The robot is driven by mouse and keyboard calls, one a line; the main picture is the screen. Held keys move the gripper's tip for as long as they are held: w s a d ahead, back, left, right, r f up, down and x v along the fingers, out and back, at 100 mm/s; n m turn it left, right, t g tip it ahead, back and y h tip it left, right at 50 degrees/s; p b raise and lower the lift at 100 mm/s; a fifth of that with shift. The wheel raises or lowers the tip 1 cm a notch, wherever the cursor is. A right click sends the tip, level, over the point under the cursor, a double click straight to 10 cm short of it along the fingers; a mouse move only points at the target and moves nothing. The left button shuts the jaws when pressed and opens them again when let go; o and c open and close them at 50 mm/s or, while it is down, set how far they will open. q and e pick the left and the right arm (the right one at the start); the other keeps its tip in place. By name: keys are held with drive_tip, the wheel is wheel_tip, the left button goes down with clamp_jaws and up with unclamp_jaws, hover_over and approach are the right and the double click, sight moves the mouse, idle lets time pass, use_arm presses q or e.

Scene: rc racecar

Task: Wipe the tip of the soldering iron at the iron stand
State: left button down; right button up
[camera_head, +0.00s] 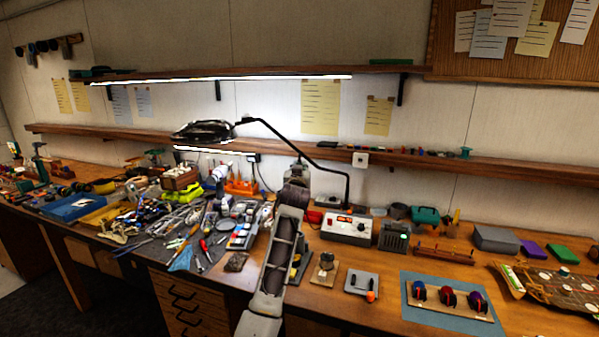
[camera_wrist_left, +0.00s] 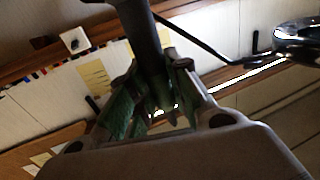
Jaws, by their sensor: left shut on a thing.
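My left arm rises through the middle of the head view, and its gripper (camera_head: 298,174) is up in front of the lower shelf, above the bench. In the left wrist view the greenish fingers of my left gripper (camera_wrist_left: 154,88) are shut on a dark, long, round thing, seemingly the soldering iron (camera_wrist_left: 142,35). Its tip cannot be made out clearly. On the bench right of my arm, a small wooden base with a round metal piece (camera_head: 327,266) may be the iron stand; I cannot tell for sure. My right gripper is not in view.
A white station with a red display (camera_head: 347,229) stands behind the wooden base. A grey plate with an orange knob (camera_head: 362,284) and a blue mat (camera_head: 413,315) lie to the right. Cluttered tools fill the left. A black lamp arm (camera_head: 330,171) crosses near my gripper.

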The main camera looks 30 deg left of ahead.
use_arm(q)
drive_tip(key=shift+f, duration=0.1)
drive_tip(key=shift+s+d+f+p, duration=0.15)
drive_tip(key=shift+f, duration=0.2)
drive_tip(key=shift+s+d+f+p, duration=0.15)
drive_tip(key=shift+f, duration=0.2)
drive_tip(key=s+d+f+m+p, duration=0.2)
drive_tip(key=s+d+f, duration=0.2)
drive_tip(key=f, duration=0.2)
drive_tip(key=shift+d+f+t, duration=0.2)
drive_tip(key=shift+f+t, duration=0.1)
drive_tip(key=shift+f, duration=0.25)
